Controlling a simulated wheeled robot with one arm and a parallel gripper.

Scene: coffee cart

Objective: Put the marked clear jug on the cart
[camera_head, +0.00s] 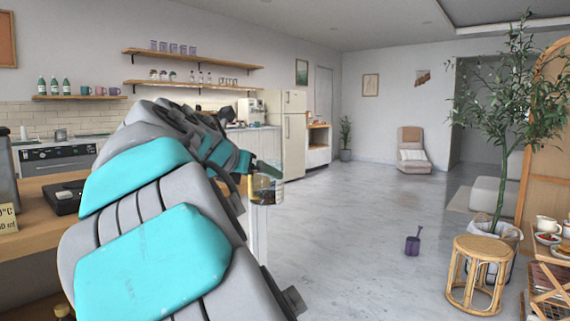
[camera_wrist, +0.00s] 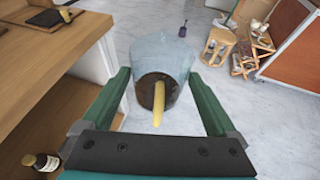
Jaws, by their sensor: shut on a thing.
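The clear jug (camera_wrist: 150,52) is between my gripper's green fingers (camera_wrist: 160,74) in the wrist view, with a yellow strip, perhaps its handle, running down its near side. My gripper is shut on it. In the head view the jug (camera_head: 267,188) hangs in the air beyond the counter end, over or near the floor; my arm hides much of the gripper. No mark on it can be made out. The wooden cart (camera_head: 548,270) stands at the right edge, partly cut off; it also shows in the wrist view (camera_wrist: 257,42), well away from the jug.
A round rattan stool (camera_head: 482,268) stands left of the cart, with a potted tree (camera_head: 505,110) behind. A purple watering can (camera_head: 412,243) is on the floor. White cream jug (camera_head: 548,225) and bowls occupy the cart top. The wooden counter (camera_wrist: 85,80) is at left.

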